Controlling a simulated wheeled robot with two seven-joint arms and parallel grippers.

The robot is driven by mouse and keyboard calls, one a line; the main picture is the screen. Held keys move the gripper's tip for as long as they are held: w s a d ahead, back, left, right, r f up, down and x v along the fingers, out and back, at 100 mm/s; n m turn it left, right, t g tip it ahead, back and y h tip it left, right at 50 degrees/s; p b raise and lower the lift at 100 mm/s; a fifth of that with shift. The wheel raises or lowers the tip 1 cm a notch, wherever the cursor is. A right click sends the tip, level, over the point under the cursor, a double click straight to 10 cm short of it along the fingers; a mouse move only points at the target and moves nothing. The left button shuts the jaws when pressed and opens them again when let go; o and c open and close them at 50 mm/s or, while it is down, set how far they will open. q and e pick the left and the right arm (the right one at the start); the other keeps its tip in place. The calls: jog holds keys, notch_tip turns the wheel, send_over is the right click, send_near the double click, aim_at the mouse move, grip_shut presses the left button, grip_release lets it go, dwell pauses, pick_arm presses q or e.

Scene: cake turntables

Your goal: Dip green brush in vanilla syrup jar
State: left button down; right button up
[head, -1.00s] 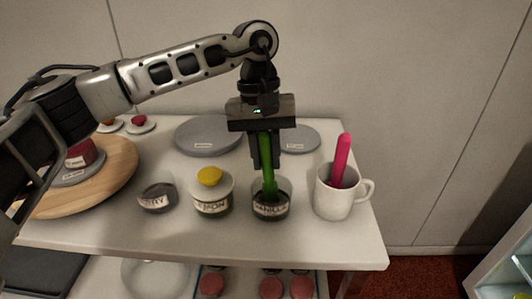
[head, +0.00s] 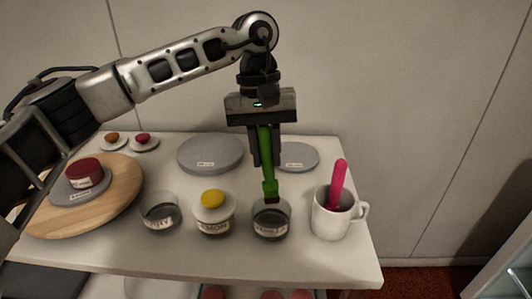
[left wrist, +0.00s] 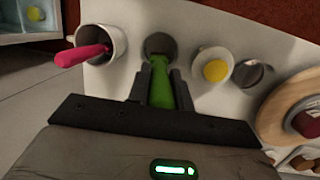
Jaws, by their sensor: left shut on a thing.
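My left gripper (head: 264,150) is shut on the green brush (head: 267,165), which hangs upright with its head down. The brush's dark tip is at the mouth of the vanilla syrup jar (head: 271,221), a small glass jar with dark contents and a partly readable label. I cannot tell whether the tip is just above the rim or slightly inside. In the left wrist view the green brush (left wrist: 162,88) sits between the fingers, pointing at the jar (left wrist: 159,45). My right gripper is not in view.
A white mug (head: 332,219) holding a pink-handled tool (head: 339,184) stands right of the jar. A lemon jar with a yellow-topped lid (head: 213,200) and another glass jar (head: 160,215) stand left. Grey discs (head: 210,154) lie behind. A red-topped cake (head: 84,174) sits on the wooden turntable (head: 120,205).

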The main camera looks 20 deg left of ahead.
aim_at(266, 126)
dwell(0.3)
pick_arm(q)
jog(key=p+v, duration=0.2)
jog(key=v, duration=0.1)
jog(key=p+v, duration=0.1)
jog(key=v, duration=0.1)
jog(key=shift+s+d+r, duration=0.15)
jog(key=shift+s+d, duration=0.2)
jog(key=shift+d, duration=0.05)
